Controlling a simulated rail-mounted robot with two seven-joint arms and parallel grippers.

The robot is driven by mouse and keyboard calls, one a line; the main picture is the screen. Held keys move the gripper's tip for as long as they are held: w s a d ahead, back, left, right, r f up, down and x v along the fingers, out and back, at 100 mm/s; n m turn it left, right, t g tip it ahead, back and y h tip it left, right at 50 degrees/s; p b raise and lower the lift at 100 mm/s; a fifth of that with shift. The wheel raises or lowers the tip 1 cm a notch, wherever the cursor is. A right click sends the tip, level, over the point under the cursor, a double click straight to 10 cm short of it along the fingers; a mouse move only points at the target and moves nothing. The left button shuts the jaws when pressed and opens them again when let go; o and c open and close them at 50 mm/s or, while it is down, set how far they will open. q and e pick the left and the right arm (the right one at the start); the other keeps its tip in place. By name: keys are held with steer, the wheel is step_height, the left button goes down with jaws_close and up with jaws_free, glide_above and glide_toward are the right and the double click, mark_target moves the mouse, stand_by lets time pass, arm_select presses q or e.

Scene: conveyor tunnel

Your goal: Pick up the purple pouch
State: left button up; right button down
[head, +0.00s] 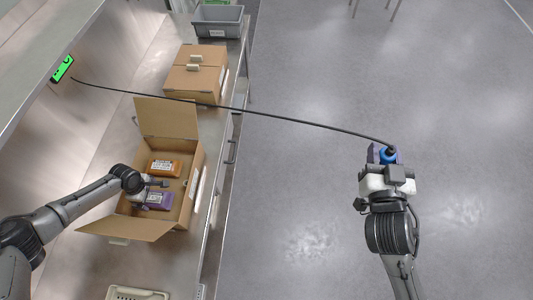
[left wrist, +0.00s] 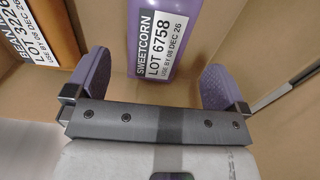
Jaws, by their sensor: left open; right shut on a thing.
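The purple pouch (head: 159,200) lies in the open cardboard box (head: 197,187), with a white label facing up. In the left wrist view the purple pouch (left wrist: 155,20) shows its label, reading SWEETCORN LOT 6758. My left gripper (head: 155,191) reaches into the box. In its wrist view its fingers (left wrist: 155,85) are open, one on each side of the near end of the pouch, with gaps showing. My right gripper (head: 388,155), out over the floor, is shut on a blue cable end (head: 389,156). Its exact form is too small to tell.
An orange pouch (head: 163,168) lies behind the purple one in the box; box walls and raised flaps surround them. A black cable (head: 250,112) runs to a green-screened device (head: 62,69). Closed boxes (head: 195,75) and a grey bin (head: 218,20) stand farther back.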

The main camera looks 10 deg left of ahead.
mark_target(153, 197)
arm_select(q)
steer(key=shift+w+d+f+b, duration=0.1)
steer(key=shift+f+b, duration=1.3)
steer(key=shift+b, duration=0.35)
steer(key=shift+w+f+b, duration=0.1)
steer(key=shift+f+b, duration=1.25)
steer(key=shift+b, duration=0.35)
steer(key=c, duration=1.1)
steer(key=shift+r, duration=0.15)
steer(key=shift+r, duration=0.6)
step_height(153, 197, up, 2)
steer(key=shift+r, duration=0.25)
steer(key=w+d+r, duration=0.3)
steer(key=d+r, duration=0.4)
steer(key=d, duration=0.4)
steer(key=shift+w, duration=0.25)
steer(key=shift+r, duration=0.1)
